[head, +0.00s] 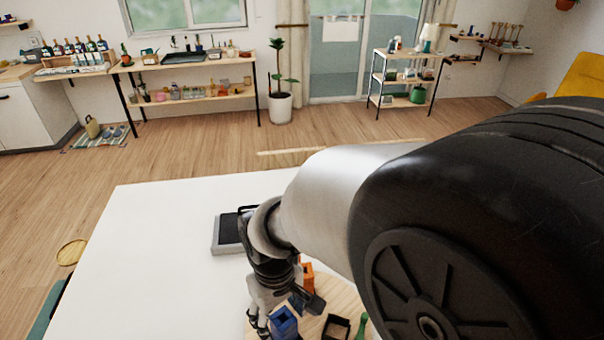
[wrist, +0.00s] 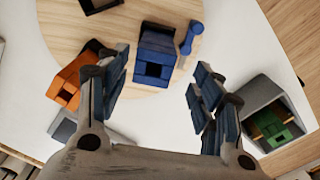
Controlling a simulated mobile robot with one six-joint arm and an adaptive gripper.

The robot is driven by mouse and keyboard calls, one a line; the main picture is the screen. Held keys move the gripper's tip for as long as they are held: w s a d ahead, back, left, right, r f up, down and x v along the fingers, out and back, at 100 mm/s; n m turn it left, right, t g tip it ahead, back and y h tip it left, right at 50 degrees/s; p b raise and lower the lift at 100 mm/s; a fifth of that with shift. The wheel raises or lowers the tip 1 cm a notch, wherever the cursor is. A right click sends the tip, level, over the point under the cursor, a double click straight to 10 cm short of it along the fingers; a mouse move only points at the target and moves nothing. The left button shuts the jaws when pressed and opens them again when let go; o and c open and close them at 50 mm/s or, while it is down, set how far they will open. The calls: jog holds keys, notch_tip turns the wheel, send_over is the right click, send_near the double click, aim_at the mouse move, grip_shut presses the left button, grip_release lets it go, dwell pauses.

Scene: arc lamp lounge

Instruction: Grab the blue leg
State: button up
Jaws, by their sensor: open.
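The blue leg (wrist: 190,38) is a small blue spindle with a knob at each end. In the wrist view it lies on the round wooden board (wrist: 64,35), just right of a blue block (wrist: 155,45) with a square opening. My gripper (wrist: 160,66) is open and empty, its fingers spread to either side of the blue block's near end. The leg lies beyond the fingertips, nearer the right finger. In the head view my gripper (head: 282,311) hangs over the board by the blue block (head: 284,324); I cannot make out the blue leg there.
An orange block (wrist: 70,82) lies left of my gripper, and a dark block (wrist: 97,4) is at the top. A grey holder (wrist: 252,92) with a green block (wrist: 272,125) is at right. The white table (head: 140,260) is clear at left, apart from a grey-black tray (head: 228,236).

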jog(key=f+b, duration=0.1)
jog(key=f, duration=0.4)
jog(key=f+b, duration=0.1)
jog(key=f, duration=0.2)
jog(key=shift+w+d+f+b, duration=0.25)
jog(key=shift+d+b, duration=0.05)
jog(key=shift+c, duration=0.4)
jog(key=shift+r, duration=0.1)
jog(key=c, duration=1.2)
